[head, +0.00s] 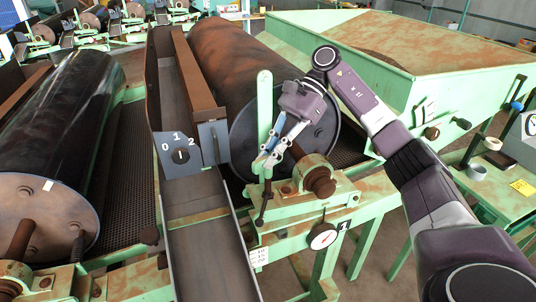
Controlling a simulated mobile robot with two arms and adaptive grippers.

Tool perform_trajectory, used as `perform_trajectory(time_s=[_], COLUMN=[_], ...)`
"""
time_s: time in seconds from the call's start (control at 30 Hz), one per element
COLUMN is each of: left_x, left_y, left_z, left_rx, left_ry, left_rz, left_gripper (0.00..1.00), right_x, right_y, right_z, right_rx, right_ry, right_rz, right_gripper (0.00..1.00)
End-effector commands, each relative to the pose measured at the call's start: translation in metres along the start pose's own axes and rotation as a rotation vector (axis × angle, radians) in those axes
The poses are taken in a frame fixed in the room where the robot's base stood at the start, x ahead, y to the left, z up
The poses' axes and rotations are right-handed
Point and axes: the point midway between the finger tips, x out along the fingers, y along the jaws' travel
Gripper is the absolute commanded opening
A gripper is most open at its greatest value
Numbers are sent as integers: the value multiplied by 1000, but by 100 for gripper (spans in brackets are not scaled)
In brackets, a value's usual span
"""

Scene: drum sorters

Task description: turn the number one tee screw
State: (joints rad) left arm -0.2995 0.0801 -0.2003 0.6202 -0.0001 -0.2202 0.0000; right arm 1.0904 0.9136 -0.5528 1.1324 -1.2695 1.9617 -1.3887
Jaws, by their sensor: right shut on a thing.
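The tee screw (261,206) is a thin dark cross bar with a knobbed lower end. It stands steeply tilted at the front of the green bearing block by the middle drum. My right gripper (264,163) reaches down from the upper right, its blue-padded fingers shut at the bar's upper end. The fingers hide that end. A green upright lever (265,100) rises right at the fingers; whether they touch it I cannot tell. A tag marked 1 (342,225) sits beside a round gauge (323,236). My left gripper is out of view.
The rusty middle drum (232,58) stands behind my gripper. A dial plate marked 0, 1, 2 (180,155) and a metal chute (205,250) lie to the left. A black drum (62,120) is at far left, a green hopper (400,75) at back right.

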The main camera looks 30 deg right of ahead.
Motion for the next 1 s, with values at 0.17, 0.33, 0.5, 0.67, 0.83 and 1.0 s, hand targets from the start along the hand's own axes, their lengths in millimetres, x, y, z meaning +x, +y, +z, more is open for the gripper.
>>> perform_trajectory(time_s=[0.17, 0.33, 0.5, 0.67, 0.83, 1.0], left_x=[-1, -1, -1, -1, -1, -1], left_y=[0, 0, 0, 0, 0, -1], left_z=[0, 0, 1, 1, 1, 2], left_rx=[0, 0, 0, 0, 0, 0], left_ry=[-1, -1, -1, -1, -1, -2], left_rz=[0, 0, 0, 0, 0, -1], left_gripper=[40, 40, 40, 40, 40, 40], right_x=[-4, -4, -4, -4, -2, -2], right_y=[-1, -1, -1, -1, 0, 0], right_z=[1, 0, 0, 0, 0, 0], right_rx=[-22, -27, -26, -25, -24, -24], right_ry=[0, 1, 2, 2, 1, 1], right_rz=[11, 16, 15, 15, 19, 21], right_gripper=[0, 0, 0, 18, 27, 27])
